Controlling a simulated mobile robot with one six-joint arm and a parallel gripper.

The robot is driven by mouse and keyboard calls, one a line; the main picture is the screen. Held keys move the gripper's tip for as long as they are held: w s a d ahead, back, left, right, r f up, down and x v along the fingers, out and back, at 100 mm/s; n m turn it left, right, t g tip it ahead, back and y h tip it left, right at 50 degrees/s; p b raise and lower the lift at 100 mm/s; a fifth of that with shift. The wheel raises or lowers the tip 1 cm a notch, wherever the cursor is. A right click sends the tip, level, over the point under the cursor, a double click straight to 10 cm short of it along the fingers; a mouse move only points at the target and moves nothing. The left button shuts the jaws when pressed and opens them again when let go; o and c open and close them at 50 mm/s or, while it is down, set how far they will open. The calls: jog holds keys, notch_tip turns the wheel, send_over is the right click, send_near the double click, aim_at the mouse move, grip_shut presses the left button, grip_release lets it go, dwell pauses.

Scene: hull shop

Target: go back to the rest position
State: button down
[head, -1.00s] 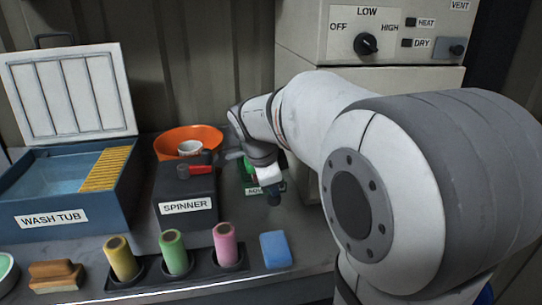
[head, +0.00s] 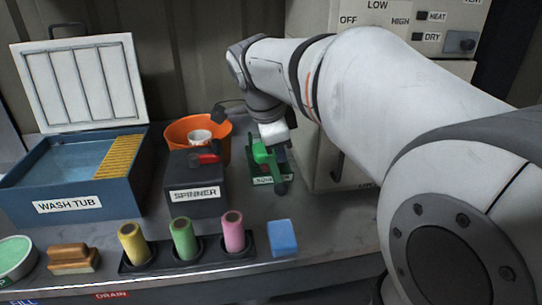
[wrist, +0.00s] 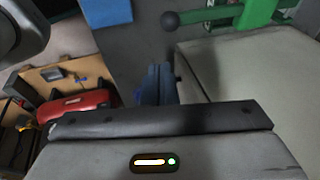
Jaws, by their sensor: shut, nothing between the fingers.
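My gripper (head: 281,160) hangs below my wrist, beside the green lever device (head: 262,152) at the back of the bench in the head view. In the wrist view my gripper (wrist: 157,84) shows as dark blue fingers, closed together with nothing held. The green lever (wrist: 238,14) with its dark ball knob (wrist: 170,20) is at the top right there. Whether the fingers touch the device cannot be told.
The spinner (head: 195,194), orange bowl (head: 176,130) and wash tub (head: 75,198) stand to the left. A rack (head: 205,251) of coloured cylinders and a blue block (head: 282,238) are at the front. A large cabinet (head: 345,165) stands right of the device.

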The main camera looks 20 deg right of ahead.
jog(key=s+a+f+n+y+p, duration=0.1)
jog(key=s+f+n, duration=0.4)
jog(key=n, duration=0.5)
jog(key=s+a+f+n+y+p, duration=0.2)
jog(key=s+a+f+n, duration=0.2)
jog(key=s+n, duration=0.5)
jog(key=shift+f+n, duration=0.4)
jog(key=shift+f, duration=0.5)
jog(key=shift+s, duration=0.1)
